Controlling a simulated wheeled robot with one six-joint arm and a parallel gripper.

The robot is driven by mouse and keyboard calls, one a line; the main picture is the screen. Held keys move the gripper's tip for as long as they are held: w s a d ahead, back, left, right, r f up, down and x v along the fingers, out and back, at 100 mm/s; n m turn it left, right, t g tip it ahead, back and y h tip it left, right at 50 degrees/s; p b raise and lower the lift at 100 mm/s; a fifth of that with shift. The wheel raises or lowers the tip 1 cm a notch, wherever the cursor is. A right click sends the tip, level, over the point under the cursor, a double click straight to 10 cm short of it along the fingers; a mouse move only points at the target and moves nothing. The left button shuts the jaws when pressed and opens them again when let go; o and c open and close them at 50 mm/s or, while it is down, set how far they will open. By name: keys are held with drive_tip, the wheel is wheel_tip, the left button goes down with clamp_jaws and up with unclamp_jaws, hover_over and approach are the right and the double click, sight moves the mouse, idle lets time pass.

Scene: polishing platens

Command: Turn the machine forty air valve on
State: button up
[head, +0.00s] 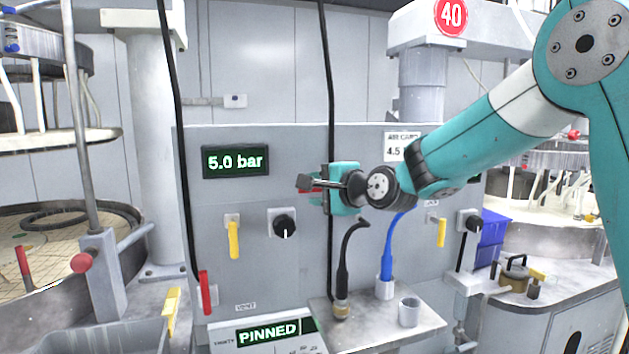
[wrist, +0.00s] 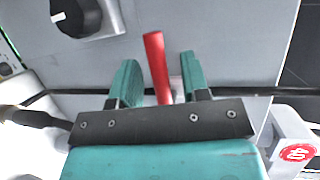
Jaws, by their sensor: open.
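A red lever handle (wrist: 157,62) shows in the wrist view between the two fingers of my gripper (wrist: 158,82). The fingers are apart on either side of it, and I see no contact. In the head view my gripper (head: 318,190) is at the grey panel, and a bit of red (head: 308,189) shows beside its fingers; most of that handle is hidden. The round red 40 sign (head: 452,15) is on the machine's upper arm at top right, and also shows in the wrist view (wrist: 297,153).
The grey panel (head: 265,160) carries a 5.0 bar display (head: 236,161), a yellow lever (head: 234,240) and a black knob (head: 284,225). Another red lever (head: 205,292) is lower left. Black cables hang in front. A shelf below holds a blue hose (head: 388,255) and a cup (head: 409,312).

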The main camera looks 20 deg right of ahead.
drive_tip(key=shift+w+a+f, duration=0.15)
drive_tip(key=shift+w+a, duration=0.05)
drive_tip(key=shift+w, duration=0.35)
clamp_jaws()
